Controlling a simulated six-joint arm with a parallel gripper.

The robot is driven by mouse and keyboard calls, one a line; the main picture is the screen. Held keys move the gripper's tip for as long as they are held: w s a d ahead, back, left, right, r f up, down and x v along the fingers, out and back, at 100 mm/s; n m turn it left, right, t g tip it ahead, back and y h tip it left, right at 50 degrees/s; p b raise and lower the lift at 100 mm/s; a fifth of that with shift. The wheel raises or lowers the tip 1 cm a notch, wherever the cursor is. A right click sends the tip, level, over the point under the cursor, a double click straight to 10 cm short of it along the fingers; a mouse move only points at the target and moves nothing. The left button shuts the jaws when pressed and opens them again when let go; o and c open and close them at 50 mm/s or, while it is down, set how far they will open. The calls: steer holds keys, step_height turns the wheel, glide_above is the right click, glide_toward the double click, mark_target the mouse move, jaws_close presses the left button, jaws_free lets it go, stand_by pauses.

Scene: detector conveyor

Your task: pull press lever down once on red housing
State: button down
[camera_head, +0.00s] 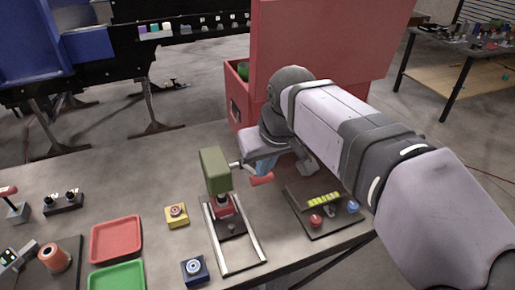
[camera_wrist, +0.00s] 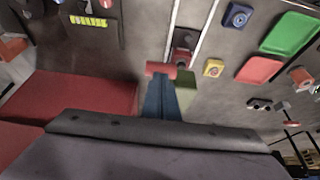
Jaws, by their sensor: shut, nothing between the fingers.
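The press stands on two pale rails, with an olive-green head (camera_head: 215,170) over a small red housing (camera_head: 224,204). Its lever sticks out to the right and ends in a red grip (camera_head: 261,179). My gripper (camera_head: 264,170) has blue fingers, shut and empty, right at the red grip. In the wrist view the fingertips (camera_wrist: 160,80) meet the red grip (camera_wrist: 160,68), with the green head (camera_wrist: 187,80) beside them and the red housing (camera_wrist: 182,45) beyond. I cannot tell whether the fingers touch the grip or sit just above it.
A board with a yellow strip and red and blue knobs (camera_head: 340,222) lies to the right. Yellow (camera_head: 177,222) and blue (camera_head: 195,270) button boxes and red (camera_head: 116,257) and green (camera_head: 117,284) trays lie to the left. A large red box (camera_head: 237,105) stands behind.

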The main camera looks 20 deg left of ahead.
steer(key=shift+s+d+f+b, duration=0.15)
steer(key=shift+s+f+b, duration=0.05)
steer(key=shift+f+b, duration=0.75)
steer(key=shift+f, duration=0.15)
steer(key=shift+s+d+f+b, duration=0.15)
steer(key=shift+f+b, duration=0.3)
steer(key=shift+f, duration=0.05)
steer(key=shift+s+d+f+b, duration=0.1)
steer(key=shift+d+f+b, duration=0.05)
steer(key=shift+f+b, duration=0.3)
steer(key=shift+f, duration=0.25)
steer(key=shift+s+d+f+b, duration=0.15)
steer(key=shift+f+b, duration=0.7)
steer(key=shift+b, duration=0.05)
